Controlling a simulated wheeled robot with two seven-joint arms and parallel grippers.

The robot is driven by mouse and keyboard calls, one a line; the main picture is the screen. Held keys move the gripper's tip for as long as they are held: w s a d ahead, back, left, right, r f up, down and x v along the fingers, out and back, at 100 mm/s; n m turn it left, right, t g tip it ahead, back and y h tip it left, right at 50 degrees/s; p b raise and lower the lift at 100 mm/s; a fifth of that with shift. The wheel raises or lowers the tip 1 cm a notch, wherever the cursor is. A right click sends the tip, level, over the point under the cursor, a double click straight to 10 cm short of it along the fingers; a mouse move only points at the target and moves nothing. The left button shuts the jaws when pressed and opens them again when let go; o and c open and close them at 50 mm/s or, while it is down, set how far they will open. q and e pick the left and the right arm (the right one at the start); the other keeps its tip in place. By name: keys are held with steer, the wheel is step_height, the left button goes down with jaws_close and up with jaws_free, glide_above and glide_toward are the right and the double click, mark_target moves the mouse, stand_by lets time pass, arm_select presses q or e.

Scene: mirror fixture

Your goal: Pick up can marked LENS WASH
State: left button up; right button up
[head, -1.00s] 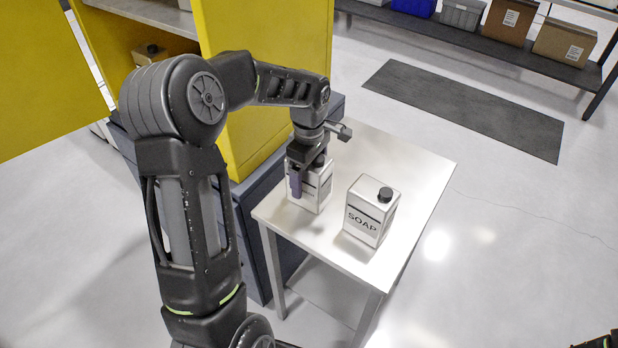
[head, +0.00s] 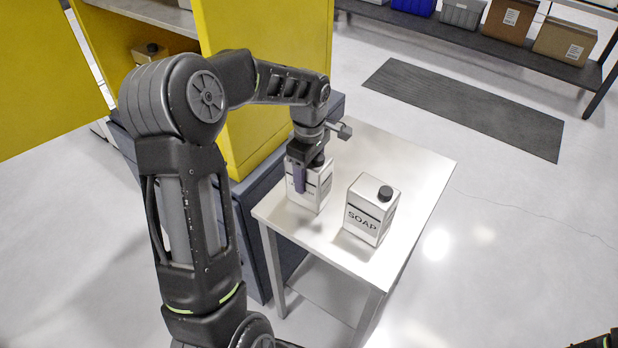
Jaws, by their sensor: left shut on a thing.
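A silvery-white rectangular can (head: 321,190) with a dark cap stands upright at the left part of the small table (head: 408,160). Its label is mostly hidden by my gripper, so I cannot read it. My left gripper (head: 308,178) comes down from above and is shut on this can, one purple-grey finger showing across its near face. The can's base looks to be at the tabletop; I see no clear gap. My right gripper is not in view; only a dark bit of my right arm shows at the bottom right corner.
A similar can marked SOAP (head: 368,212) stands close to the right on the same table. A dark floor mat (head: 465,108) lies beyond; the table's right side is clear.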

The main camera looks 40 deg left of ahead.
arm_select(q)
jaws_close()
steer(key=shift+w, duration=0.1)
stand_by(0.4)
step_height(320, 180, up, 10)
steer(key=shift+r+b, duration=0.1)
steer(key=shift+b, duration=0.5)
